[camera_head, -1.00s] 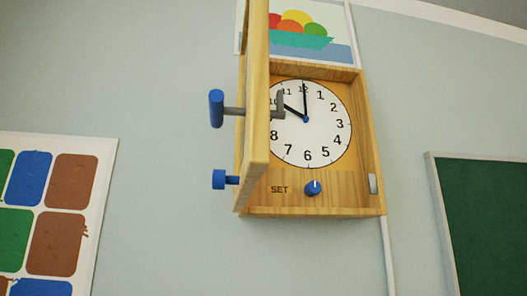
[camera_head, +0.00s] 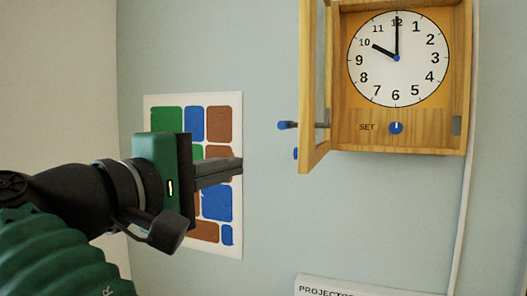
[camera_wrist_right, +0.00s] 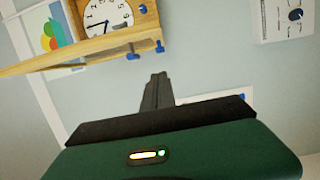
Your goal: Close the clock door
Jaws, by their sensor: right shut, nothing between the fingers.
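The wooden clock (camera_head: 458,80) hangs on the wall in the upper right of the head view, its white dial and blue SET knob (camera_head: 396,128) uncovered. Its door (camera_head: 314,90) stands open, swung out on the left side, seen nearly edge-on. A blue-ended handle (camera_head: 285,125) with a grey rod and a lower blue knob (camera_head: 295,153) stick out from the door. My right gripper (camera_head: 241,165) is shut and empty, left of the door and a little lower, apart from it. The right wrist view also shows the door (camera_wrist_right: 85,50) beyond the closed fingers (camera_wrist_right: 158,80). My left gripper is out of view.
A poster of coloured squares (camera_head: 218,240) is on the wall behind my right gripper. A white box marked PROJECTOR (camera_head: 325,287) is at the bottom. A white conduit (camera_head: 465,200) runs down the wall on the right. Space between gripper and door looks clear.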

